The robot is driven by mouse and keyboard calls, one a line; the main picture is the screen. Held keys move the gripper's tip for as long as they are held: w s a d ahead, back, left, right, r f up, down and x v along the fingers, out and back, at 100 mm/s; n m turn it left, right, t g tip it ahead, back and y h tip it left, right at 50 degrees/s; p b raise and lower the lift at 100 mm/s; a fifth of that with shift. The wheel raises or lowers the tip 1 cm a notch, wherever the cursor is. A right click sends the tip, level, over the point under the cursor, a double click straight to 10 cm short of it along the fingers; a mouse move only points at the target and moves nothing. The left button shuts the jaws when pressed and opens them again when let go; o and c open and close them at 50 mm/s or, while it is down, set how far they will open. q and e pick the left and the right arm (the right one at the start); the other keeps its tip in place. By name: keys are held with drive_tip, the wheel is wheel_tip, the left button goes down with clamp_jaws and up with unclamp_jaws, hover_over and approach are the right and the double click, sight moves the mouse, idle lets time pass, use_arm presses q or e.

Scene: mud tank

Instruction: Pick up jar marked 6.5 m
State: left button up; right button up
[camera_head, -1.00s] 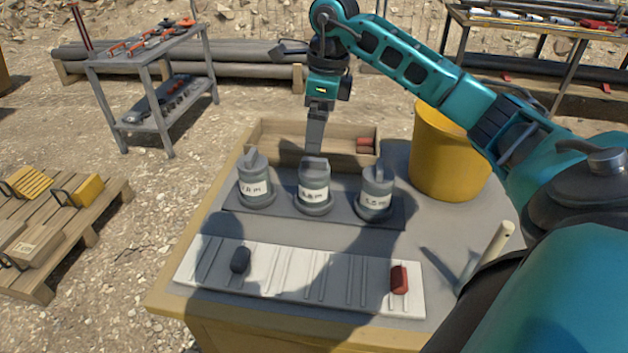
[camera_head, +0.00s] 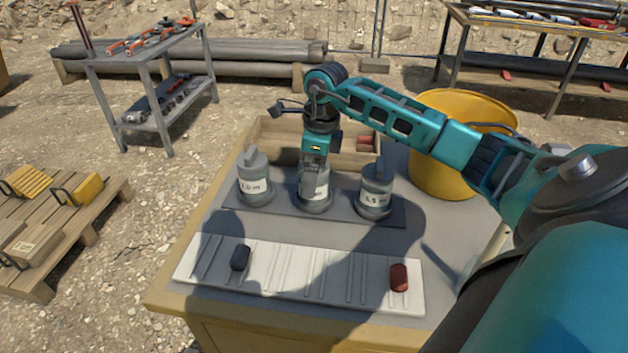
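Three grey lidded jars with white labels stand in a row on a dark mat (camera_head: 340,207). The left jar (camera_head: 255,180) has a label ending in ".0 m". The middle jar (camera_head: 315,198) is partly covered by my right gripper, and its label is mostly hidden. The right jar (camera_head: 376,192) has a label ending in ".5 m"; its first digit is hard to read. My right gripper (camera_head: 312,178) points down at the top of the middle jar. Its fingertips overlap the lid, and whether they are open or shut on it is unclear. My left gripper is out of view.
A wooden tray (camera_head: 275,140) lies behind the jars and a yellow bucket (camera_head: 440,175) stands at the right. A pale grooved board (camera_head: 310,280) in front holds a dark piece (camera_head: 240,258) and a red piece (camera_head: 399,277).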

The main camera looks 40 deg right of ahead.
drive_tip(key=c, duration=1.7)
drive_tip(key=shift+r, duration=0.15)
